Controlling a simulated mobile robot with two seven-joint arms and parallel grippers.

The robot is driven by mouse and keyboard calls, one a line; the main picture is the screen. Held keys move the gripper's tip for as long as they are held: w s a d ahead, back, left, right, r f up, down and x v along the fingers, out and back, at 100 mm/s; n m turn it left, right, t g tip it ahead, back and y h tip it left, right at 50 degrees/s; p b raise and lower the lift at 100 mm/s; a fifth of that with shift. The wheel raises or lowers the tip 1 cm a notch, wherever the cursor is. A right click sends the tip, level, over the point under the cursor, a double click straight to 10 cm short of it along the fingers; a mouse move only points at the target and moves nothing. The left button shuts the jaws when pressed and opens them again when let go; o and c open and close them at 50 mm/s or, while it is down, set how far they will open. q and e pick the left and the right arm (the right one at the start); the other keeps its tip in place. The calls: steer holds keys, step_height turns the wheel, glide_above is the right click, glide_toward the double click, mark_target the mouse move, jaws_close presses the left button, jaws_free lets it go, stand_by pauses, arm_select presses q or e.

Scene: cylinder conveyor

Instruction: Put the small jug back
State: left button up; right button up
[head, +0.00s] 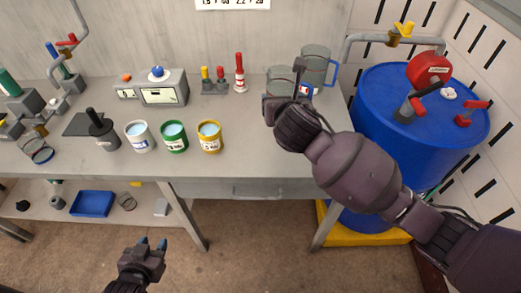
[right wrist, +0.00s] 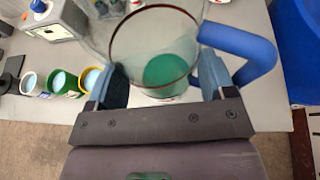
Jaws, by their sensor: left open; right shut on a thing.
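I cannot tell if the jug touches the tabletop. My left gripper (head: 152,243) is open and empty, low in front of the table.
White, green (head: 173,137) and yellow (head: 209,137) cups stand left of my right gripper. A red-and-white bottle (head: 240,75) stands behind them. A blue drum (head: 375,110) with a tap stands right of the table (head: 240,160). Tabletop between cups and jug is clear.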

steer(key=w+a+r, duration=0.2)
steer(key=a+r, duration=0.1)
steer(key=a, duration=0.2)
steer(key=shift+n, duration=0.3)
steer(key=shift+s+f+b, duration=0.2)
steer(key=shift+f+b, duration=0.9)
steer(key=shift+f, duration=8.75)
steer(key=shift+f, duration=0.1)
steer(key=o, duration=1.1)
steer(key=p+v, duration=0.1)
steer(key=v, duration=1.1)
steer(key=shift+d, duration=0.2)
